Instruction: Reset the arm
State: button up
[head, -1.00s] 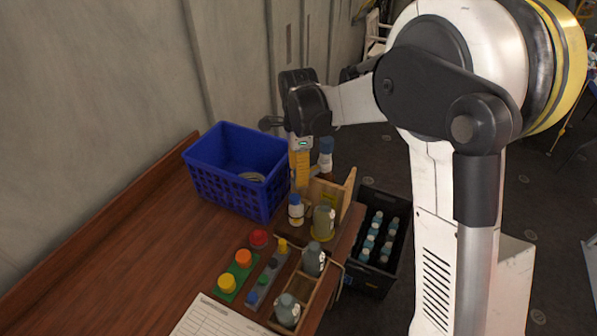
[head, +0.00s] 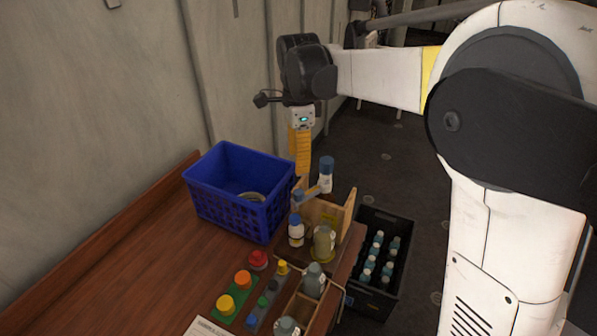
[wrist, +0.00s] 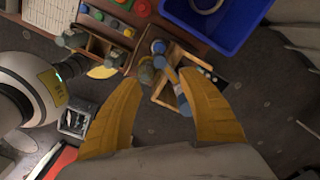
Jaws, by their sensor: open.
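My gripper (head: 302,172) hangs from my arm with its yellow fingers pointing down, above the far end of the wooden bench. In the wrist view the two yellow fingers of my gripper (wrist: 160,76) are spread apart, with nothing held between them. Beyond the fingertips, a wooden caddy (wrist: 163,92) holds a few bottles. In the head view, a white bottle with a blue cap (head: 326,176) stands at the caddy's back. Another blue-capped bottle (head: 296,233) and a grey-green bottle (head: 324,240) stand in front.
A blue crate (head: 215,208) sits at the bench's far end, left of my gripper. A black crate (head: 375,296) with several bottles stands right of the bench. Red, orange and yellow buttons (head: 242,278) and a wooden tray (head: 300,306) with bottles lie nearer. Dark floor is open beyond.

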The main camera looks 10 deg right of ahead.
jog(key=shift+r, duration=0.2)
dwell(0.3)
jog(key=s+d+f+n+t+b, duration=0.2)
jog(key=s+f+n+b, duration=0.1)
jog(key=s+n, duration=0.2)
jog(key=s+d+f+n+t+b, duration=0.2)
jog(key=s+n, duration=0.4)
jog(key=s, duration=0.4)
jog(key=s+d+f+n+t+b, duration=0.3)
jog(key=s+d+f+n+b, duration=0.1)
jog(key=s, duration=0.4)
jog(key=shift+d+f+n+b, duration=0.25)
jog(key=shift+f+n+b, duration=0.25)
jog(key=shift+f+n, duration=0.55)
